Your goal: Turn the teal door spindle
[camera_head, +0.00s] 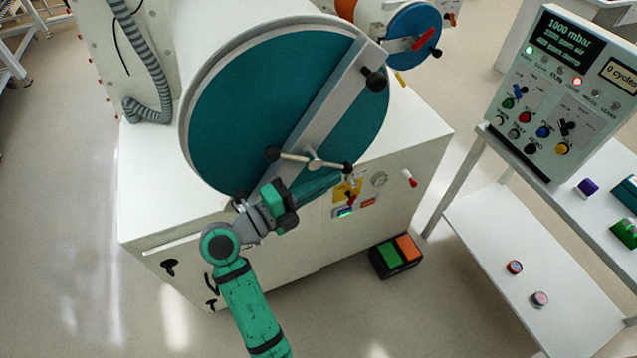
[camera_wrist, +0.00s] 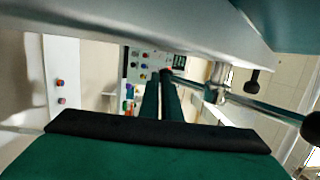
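The teal round door (camera_head: 255,110) has a pale bar across it. Its spindle (camera_head: 314,163) is a metal hub with a cross rod ending in black knobs, low on the bar. In the wrist view the spindle hub (camera_wrist: 218,78) is right of my fingers, with its rod running down right to a black knob. My gripper (camera_head: 342,176) reaches across the lower edge of the door, its fingertips at the rod's right end. In the wrist view my gripper (camera_wrist: 160,76) has its two fingers close together near the rod's far end. Whether they grip it is unclear.
A black latch knob (camera_head: 375,80) is at the bar's upper end. A smaller blue door (camera_head: 414,35) stands behind. A control panel (camera_head: 562,95) and white shelf table (camera_head: 535,270) are at right. A pedal box (camera_head: 396,256) sits on the floor. Open floor lies at left.

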